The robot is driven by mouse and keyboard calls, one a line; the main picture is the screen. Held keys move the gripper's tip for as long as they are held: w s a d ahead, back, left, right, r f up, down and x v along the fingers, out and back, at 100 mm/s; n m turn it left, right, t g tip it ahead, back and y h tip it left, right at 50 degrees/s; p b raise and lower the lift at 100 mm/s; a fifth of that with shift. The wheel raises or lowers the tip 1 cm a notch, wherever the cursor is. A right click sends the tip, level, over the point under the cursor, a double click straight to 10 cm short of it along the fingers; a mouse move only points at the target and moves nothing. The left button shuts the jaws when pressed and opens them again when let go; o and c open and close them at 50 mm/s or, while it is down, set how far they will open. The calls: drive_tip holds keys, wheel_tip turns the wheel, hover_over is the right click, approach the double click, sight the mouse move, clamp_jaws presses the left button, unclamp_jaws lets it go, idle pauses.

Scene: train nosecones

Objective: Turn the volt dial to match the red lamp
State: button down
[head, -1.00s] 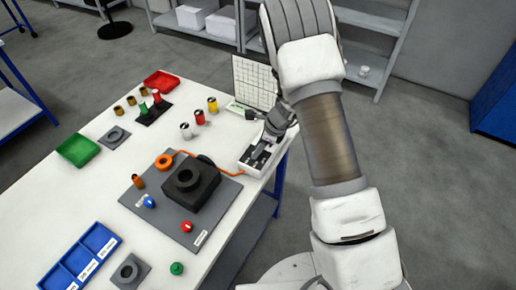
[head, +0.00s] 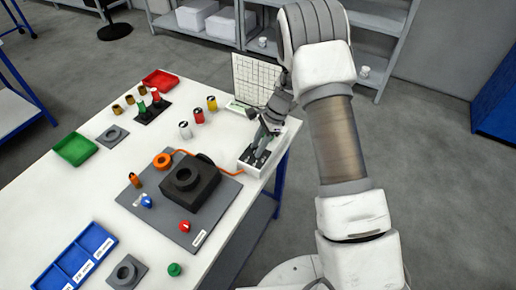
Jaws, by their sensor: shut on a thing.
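A white control box (head: 246,167) with a dark top panel sits at the table's right edge. An orange cable joins it to the grey board. My gripper (head: 259,152) reaches down onto the panel and is shut on what appears to be the volt dial there. The fingers hide the dial, so its setting cannot be read. A small red dome (head: 185,226), perhaps the red lamp, is near the front of the grey board (head: 213,217). Whether it is lit is unclear.
The board also bears a black block (head: 190,187), a blue dome (head: 147,202) and an orange ring (head: 163,161). A white grid panel (head: 257,80) stands behind the box. Red (head: 160,81), green (head: 76,148) and blue (head: 79,262) trays lie along the table.

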drive_tip(key=n+b, duration=0.1)
drive_tip(key=n, duration=0.1)
drive_tip(key=n+g+b, duration=0.1)
drive_tip(key=n, duration=0.1)
drive_tip(key=shift+w+n+g+h, duration=0.2)
drive_tip(key=shift+n+g+h, duration=0.1)
drive_tip(key=shift+n+h, duration=0.1)
drive_tip(key=shift+a+n, duration=0.1)
drive_tip(key=shift+n, duration=0.2)
drive_tip(key=c, duration=0.6)
unclamp_jaws()
drive_tip(key=shift+r, duration=0.1)
drive_tip(key=b+v, duration=0.1)
drive_tip(key=v, duration=1.6)
drive_tip(key=shift+w+r, duration=0.1)
drive_tip(key=shift+w, duration=0.05)
